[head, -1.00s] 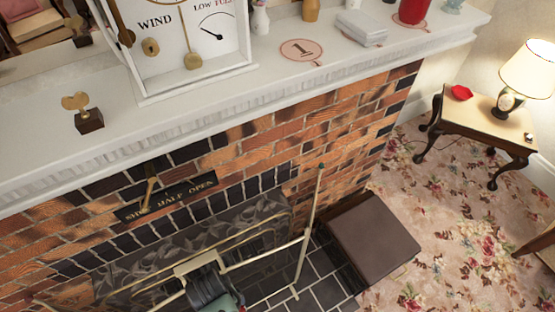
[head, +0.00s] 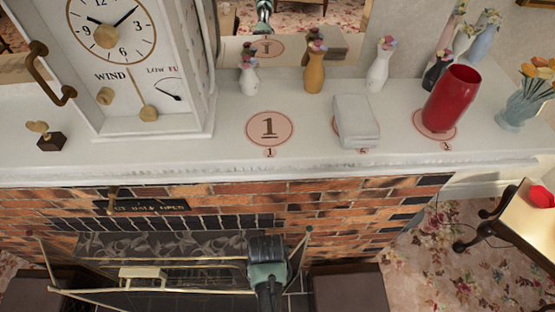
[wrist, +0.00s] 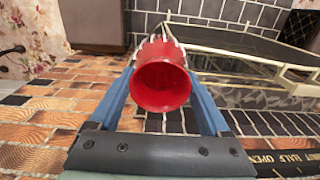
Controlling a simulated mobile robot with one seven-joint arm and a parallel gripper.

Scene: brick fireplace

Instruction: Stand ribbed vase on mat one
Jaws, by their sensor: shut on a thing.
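Mat one (head: 268,128) is a pink disc marked 1 on the white mantel, right of the clock, with nothing on it. My gripper (wrist: 163,70) is shut on a red vessel with a ridged outer edge, which I take for the ribbed vase (wrist: 160,88). Its round opening faces the wrist camera. In the head view my gripper's body is low in front of the fireplace, below the mantel, and hides its fingers and the vase.
The white clock (head: 145,65) stands left of mat one. A folded white stack (head: 357,118) and a smooth red vase (head: 452,98) on a numbered mat stand to the right. Small flower vases (head: 315,70) line the back by the mirror. The mantel edge overhangs the bricks.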

